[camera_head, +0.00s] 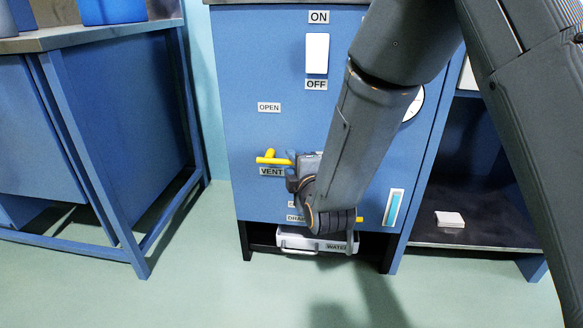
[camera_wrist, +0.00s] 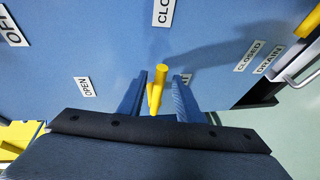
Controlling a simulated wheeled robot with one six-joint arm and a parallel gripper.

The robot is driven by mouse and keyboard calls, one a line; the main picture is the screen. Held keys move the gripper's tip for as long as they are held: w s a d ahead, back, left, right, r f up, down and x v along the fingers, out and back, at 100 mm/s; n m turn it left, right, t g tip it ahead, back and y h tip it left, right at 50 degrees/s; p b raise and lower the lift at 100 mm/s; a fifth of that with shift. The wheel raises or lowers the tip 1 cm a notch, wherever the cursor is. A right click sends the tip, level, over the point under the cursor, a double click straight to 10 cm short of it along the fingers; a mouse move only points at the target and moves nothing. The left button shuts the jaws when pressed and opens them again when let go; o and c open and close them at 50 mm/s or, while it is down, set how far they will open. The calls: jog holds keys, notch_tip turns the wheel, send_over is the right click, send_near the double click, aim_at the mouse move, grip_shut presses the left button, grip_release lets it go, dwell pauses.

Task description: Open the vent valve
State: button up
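The vent valve's yellow handle (camera_head: 272,159) sticks out of the blue cabinet front, just above the VENT label (camera_head: 271,172). An OPEN label (camera_head: 269,107) is above it. My gripper (camera_head: 290,170) is at the handle's right side, its fingertips partly hidden by the wrist. In the wrist view, my gripper (camera_wrist: 158,98) is open, with one blue finger on each side of the yellow handle (camera_wrist: 156,90). Gaps show between handle and fingers. A partly cut-off CLOSED label (camera_wrist: 164,10) is at the top and the OPEN label (camera_wrist: 83,87) is at the left.
A white ON/OFF switch (camera_head: 317,53) is above. The drain's yellow handle (camera_head: 360,219) is low on the cabinet, above a white WATER drawer (camera_head: 298,240). My arm partly hides a round gauge (camera_head: 414,103). A blue bench (camera_head: 110,120) stands left; floor between is clear.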

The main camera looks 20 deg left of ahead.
jog(key=shift+x, duration=0.8)
grip_shut()
jog(key=shift+s+a+r, duration=0.1)
jog(key=shift+s+r, duration=0.05)
